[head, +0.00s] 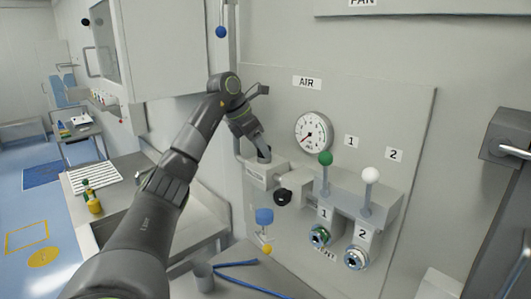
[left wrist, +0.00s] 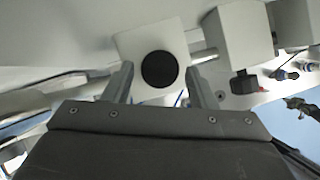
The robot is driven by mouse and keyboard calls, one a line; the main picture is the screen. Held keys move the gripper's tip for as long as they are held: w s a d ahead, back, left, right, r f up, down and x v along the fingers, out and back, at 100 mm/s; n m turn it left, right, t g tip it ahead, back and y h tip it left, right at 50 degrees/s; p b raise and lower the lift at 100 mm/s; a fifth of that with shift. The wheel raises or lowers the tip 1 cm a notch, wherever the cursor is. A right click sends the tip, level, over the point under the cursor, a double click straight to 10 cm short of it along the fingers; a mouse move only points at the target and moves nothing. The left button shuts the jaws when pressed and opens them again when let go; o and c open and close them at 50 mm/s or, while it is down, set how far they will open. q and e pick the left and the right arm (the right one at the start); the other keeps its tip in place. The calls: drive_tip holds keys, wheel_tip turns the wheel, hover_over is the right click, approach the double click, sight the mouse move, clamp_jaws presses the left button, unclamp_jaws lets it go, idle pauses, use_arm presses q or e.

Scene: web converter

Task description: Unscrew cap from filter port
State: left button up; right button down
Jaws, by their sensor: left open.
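A black round cap (left wrist: 160,69) sits on a pale block (left wrist: 125,45) in the left wrist view, between the two fingers. In the head view the dark cap (head: 264,156) shows at the top of the filter block (head: 262,176) on the wall panel, partly covered by the gripper. My left gripper (head: 256,140) is open and points down at the cap; it also shows in the left wrist view (left wrist: 160,88), with a finger on each side of the cap. I see gaps there and cannot tell whether either finger touches. My right gripper is not in view.
Right of the filter block are a black knob (head: 283,197), a pressure gauge (head: 313,132), a green-knobbed lever (head: 325,159) and a white-knobbed lever (head: 370,176). Below hangs a blue knob (head: 264,216). A steel bench (head: 125,185) with small bottles stands at left.

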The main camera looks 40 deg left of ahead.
use_arm(q)
drive_tip(key=m+h, duration=0.1)
drive_tip(key=m, duration=0.1)
drive_tip(key=m+g, duration=0.1)
drive_tip(key=m, duration=0.1)
drive_tip(key=shift+w+a+h, duration=0.15)
drive_tip(key=shift+a+h, duration=0.05)
drive_tip(key=shift+h, duration=0.2)
clamp_jaws()
drive_tip(key=shift+f+n+b, duration=0.2)
drive_tip(key=shift+n+b, duration=0.2)
drive_tip(key=shift+b, duration=0.05)
drive_tip(key=shift+n+t+y+b, duration=0.4)
drive_tip(key=shift+n+y+b, duration=0.2)
drive_tip(key=shift+n, duration=0.2)
drive_tip(key=shift+s+d+r+n+y, duration=0.2)
drive_tip(key=shift+n+y, duration=0.1)
drive_tip(key=shift+n, duration=0.5)
